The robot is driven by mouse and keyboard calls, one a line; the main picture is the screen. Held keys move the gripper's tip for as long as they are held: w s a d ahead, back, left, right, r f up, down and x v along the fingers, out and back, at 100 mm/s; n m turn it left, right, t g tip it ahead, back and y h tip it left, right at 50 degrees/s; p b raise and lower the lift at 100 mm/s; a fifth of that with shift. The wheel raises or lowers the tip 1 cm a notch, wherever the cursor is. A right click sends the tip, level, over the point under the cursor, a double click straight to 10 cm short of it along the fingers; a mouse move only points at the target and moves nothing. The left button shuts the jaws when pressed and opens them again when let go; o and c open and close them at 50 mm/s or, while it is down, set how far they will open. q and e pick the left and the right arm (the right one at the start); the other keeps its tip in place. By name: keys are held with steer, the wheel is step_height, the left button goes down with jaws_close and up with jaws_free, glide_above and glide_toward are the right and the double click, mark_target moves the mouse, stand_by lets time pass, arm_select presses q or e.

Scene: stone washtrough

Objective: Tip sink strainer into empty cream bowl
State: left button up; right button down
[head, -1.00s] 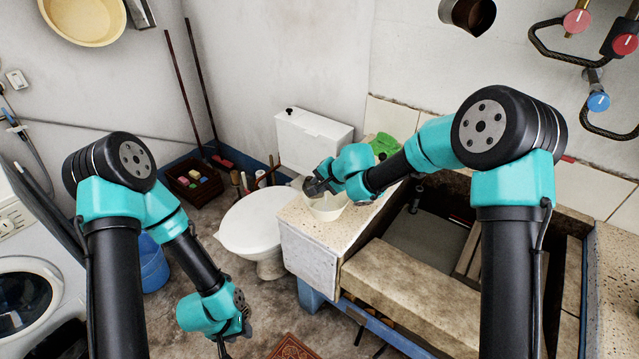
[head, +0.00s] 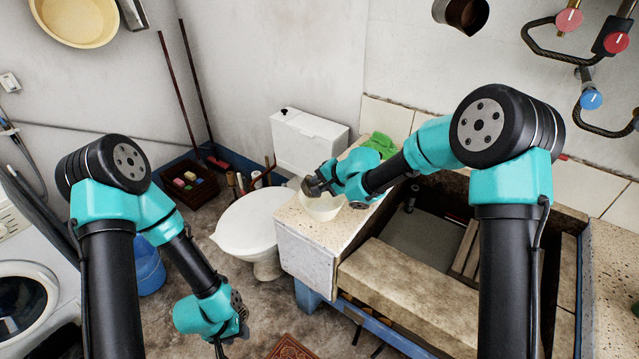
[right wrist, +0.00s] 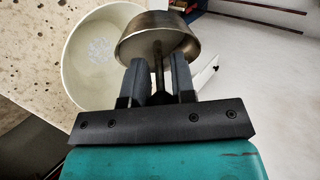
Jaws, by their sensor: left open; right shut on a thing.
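The cream bowl (head: 322,209) stands on the speckled stone ledge beside the trough. In the right wrist view the bowl (right wrist: 75,70) shows its inside, with a pale, mottled patch at the bottom. My right gripper (head: 312,186) is over the bowl's rim. It is shut on the stem of the metal sink strainer (right wrist: 155,38), whose cup overlaps the bowl's right rim in the right wrist view. The strainer's contents cannot be seen. My left gripper (head: 219,346) hangs low over the floor at the left, open and away from the bowl.
A toilet (head: 250,222) stands left of the ledge. The stone trough (head: 425,235) lies to the right, with a green cloth (head: 381,145) behind the arm. A washing machine (head: 30,300) and a blue bucket (head: 149,268) are at the left.

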steer(key=shift+d, duration=0.1)
stand_by(0.5)
steer(key=shift+d+m+t+y, duration=0.3)
steer(key=shift+d+y, duration=0.15)
steer(key=shift+y, duration=0.55)
steer(key=shift+a, duration=0.1)
steer(key=shift+a+n+g+h, duration=0.2)
steer(key=shift+a+h, duration=0.25)
steer(key=shift+h, duration=0.35)
steer(key=shift+a+n+g+h, duration=0.2)
steer(key=shift+a+h, duration=0.25)
steer(key=shift+h, duration=0.35)
steer(key=shift+w+a+h, duration=0.1)
steer(key=shift+a+h, duration=0.15)
steer(key=shift+h, duration=0.05)
